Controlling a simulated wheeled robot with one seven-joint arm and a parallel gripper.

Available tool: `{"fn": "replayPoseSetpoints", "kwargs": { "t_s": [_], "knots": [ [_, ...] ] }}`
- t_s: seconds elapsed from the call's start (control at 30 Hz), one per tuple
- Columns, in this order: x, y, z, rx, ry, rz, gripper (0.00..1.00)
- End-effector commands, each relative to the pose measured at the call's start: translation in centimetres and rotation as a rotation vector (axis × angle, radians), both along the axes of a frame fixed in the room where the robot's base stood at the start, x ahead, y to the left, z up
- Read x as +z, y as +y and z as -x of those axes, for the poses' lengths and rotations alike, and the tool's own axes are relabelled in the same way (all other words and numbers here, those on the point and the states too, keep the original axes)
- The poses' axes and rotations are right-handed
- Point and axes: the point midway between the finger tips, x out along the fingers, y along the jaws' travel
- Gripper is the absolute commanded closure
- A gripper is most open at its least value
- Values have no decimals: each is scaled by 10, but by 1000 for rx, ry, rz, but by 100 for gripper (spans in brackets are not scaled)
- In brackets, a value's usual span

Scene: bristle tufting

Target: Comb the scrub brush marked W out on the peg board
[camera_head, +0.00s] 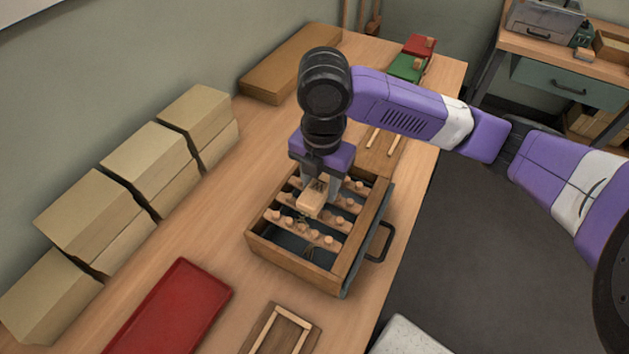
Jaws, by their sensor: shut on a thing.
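My gripper (318,187) points down over the wooden peg board box (297,268) in the middle of the table. It is shut on a light wooden block, which looks like the scrub brush (310,201). The brush sits among the rows of round pegs; its bristles are hidden below it, and I cannot tell how deep they reach. No W mark can be read on it from here. Rails with several pegs cross the box, and some dark strands lie between them. A dark handle (381,243) sticks out from the box's right side.
A red tray (170,308) and a small wooden frame (281,331) lie at the front. Tan boxes (90,220) line the wall at left. A green block (406,68) and a red block (420,45) stand at the back. The table between boxes and peg board is clear.

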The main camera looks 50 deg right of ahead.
Motion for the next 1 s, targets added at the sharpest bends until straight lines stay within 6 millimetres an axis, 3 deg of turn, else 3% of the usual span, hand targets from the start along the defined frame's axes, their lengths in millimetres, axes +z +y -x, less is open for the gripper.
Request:
{"fn": "replayPoseSetpoints", "kwargs": {
  "t_s": [0.63, 0.8, 1.0],
  "knots": [
    [-3, -7, 41, 1, 15, -1, 100],
    [-2, -7, 41, 2, 14, 0, 100],
    [0, -4, 27, 3, 11, -1, 100]
  ]
}}
